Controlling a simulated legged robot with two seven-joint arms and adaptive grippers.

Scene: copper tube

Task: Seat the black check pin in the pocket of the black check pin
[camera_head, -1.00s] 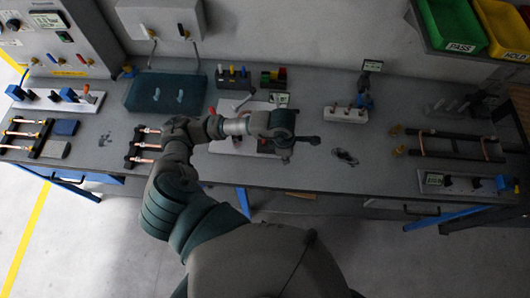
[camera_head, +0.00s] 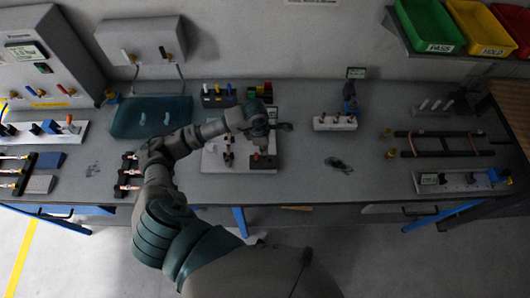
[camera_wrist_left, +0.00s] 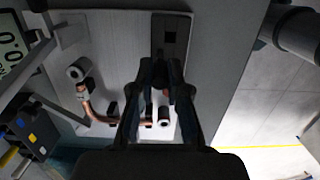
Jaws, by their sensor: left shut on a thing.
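My left gripper (camera_head: 261,146) is over the right part of a white fixture plate (camera_head: 212,160), close above a dark block (camera_head: 264,163) with a red spot. In the left wrist view the fingers (camera_wrist_left: 160,68) are close together, shut on what I take to be the black check pin; it is too dark to make out between them. Beyond the fingertips lies a black block (camera_wrist_left: 171,28) with a small square recess, apparently the pocket. I cannot tell whether the pin touches it. My right gripper is not in view.
A bent copper tube (camera_wrist_left: 91,112) lies on the plate beside the fingers, near a pale cylinder (camera_wrist_left: 78,71). Behind the plate stands a dark rack (camera_head: 218,101) of coloured pins. A small white stand (camera_head: 335,123) is to the right. Grey bench top between them is clear.

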